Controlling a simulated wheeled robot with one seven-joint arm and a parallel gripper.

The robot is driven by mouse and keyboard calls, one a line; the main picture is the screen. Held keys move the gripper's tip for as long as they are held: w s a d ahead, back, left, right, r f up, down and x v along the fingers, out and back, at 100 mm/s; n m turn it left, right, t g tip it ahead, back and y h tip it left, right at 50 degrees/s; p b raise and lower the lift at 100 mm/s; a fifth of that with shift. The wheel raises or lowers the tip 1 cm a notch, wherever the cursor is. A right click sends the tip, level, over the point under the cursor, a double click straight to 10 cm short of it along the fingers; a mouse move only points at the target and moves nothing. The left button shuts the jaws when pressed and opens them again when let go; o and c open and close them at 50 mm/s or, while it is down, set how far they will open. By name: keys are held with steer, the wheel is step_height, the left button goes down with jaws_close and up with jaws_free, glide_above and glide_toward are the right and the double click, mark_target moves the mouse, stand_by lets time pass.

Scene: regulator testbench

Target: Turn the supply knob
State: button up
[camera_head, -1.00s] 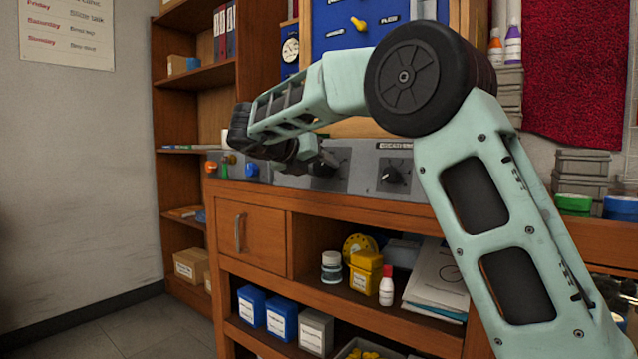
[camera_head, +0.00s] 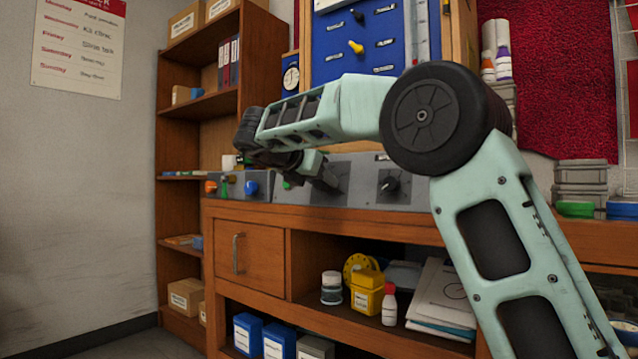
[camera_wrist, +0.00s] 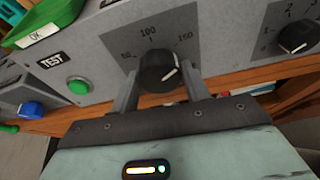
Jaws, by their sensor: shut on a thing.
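A black round knob (camera_wrist: 158,70) with a white pointer line sits on a grey panel with a dial marked 50, 100 and 150. Its pointer slants up to the right, roughly toward the 150 side. My gripper (camera_wrist: 161,78) has one finger on each side of this knob and is shut on it. In the head view my gripper (camera_head: 328,172) reaches the panel front, and the gripped knob is mostly hidden there. I cannot read a supply label on the dial.
A second black knob (camera_wrist: 298,36) stands to the right. A green button (camera_wrist: 79,87) beside a TEST label, a blue knob (camera_wrist: 32,109) and a green tray (camera_wrist: 45,22) marked OK are at the left. The wooden bench (camera_head: 350,219) runs below the panel.

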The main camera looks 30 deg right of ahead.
steer(key=o, duration=1)
steer(key=shift+a, duration=0.1)
steer(key=p+v, duration=0.5)
steer(key=v, duration=1.2)
steer(key=shift+s+r, duration=0.1)
steer(key=shift+r, duration=0.05)
steer(key=shift+a, duration=0.1)
